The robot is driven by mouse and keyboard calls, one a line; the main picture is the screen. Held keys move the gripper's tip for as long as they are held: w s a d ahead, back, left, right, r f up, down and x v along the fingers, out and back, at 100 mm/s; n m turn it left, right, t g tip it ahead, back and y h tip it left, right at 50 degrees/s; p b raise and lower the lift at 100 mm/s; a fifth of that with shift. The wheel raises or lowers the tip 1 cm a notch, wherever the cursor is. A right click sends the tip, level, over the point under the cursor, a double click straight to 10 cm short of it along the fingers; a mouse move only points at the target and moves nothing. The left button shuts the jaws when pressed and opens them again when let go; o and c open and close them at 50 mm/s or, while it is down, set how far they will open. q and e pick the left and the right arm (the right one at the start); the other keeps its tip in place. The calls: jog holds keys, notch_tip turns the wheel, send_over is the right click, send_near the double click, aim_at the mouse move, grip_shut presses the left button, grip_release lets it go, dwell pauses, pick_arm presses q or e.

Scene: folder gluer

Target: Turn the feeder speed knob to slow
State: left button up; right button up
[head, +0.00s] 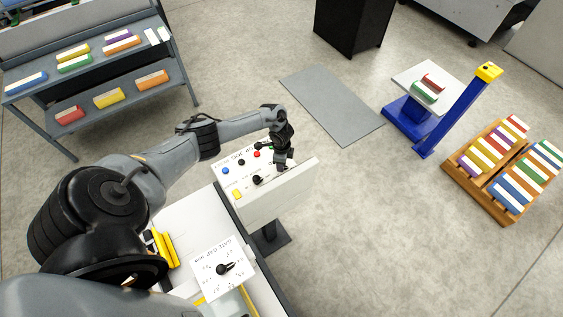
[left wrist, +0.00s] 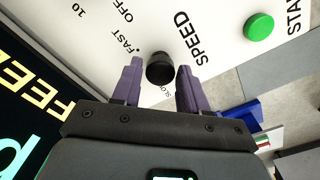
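The feeder speed knob (left wrist: 159,74) is a round black knob on a white panel, with OFF, FAST and SLOW printed around it and SPEED beside it. My left gripper (left wrist: 160,66) is open, with one purple finger on each side of the knob and a small gap showing at each side. The knob's pointer direction cannot be made out. In the head view, my left gripper (head: 283,164) is over the right part of the control panel (head: 228,161), and I cannot make out this knob beneath it. My right gripper is not in view.
A green button (left wrist: 258,27) sits beside the SPEED label. The panel also bears a blue button (head: 225,170), a red button (head: 257,154) and another black knob (head: 258,180). A second white panel with a black knob (head: 223,269) is nearer. Open floor lies beyond.

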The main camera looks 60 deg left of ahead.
pick_arm(q)
jog(key=shift+o, duration=1.2)
notch_tip(320, 180, up, 11)
jog(key=shift+f, duration=0.1)
